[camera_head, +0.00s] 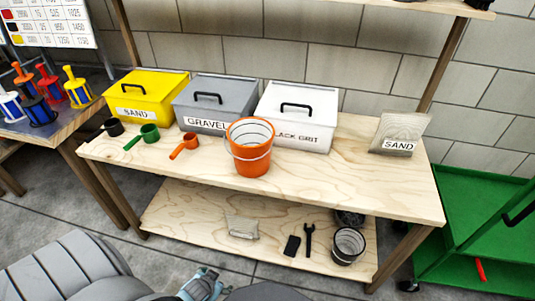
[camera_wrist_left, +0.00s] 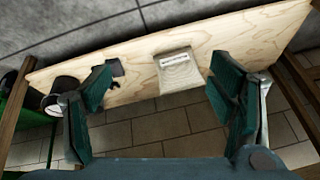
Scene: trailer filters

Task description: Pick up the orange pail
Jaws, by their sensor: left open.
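The orange pail (camera_head: 250,155) stands upright on the upper wooden bench top, near its front edge. The pail does not show in the left wrist view. My left gripper (camera_wrist_left: 163,84) is open, with its teal fingers wide apart and nothing between them. Beyond the fingers, that view shows the lower shelf. A small teal part of mine shows at the bottom edge of the head view, well below and apart from the pail. My right gripper is not in view.
Yellow (camera_head: 143,97), grey (camera_head: 208,103) and white (camera_head: 297,112) lidded bins stand behind the pail. Green (camera_head: 146,134) and orange (camera_head: 186,146) scoops lie left of it. A sand bag (camera_head: 400,132) stands far right; bench between is clear.

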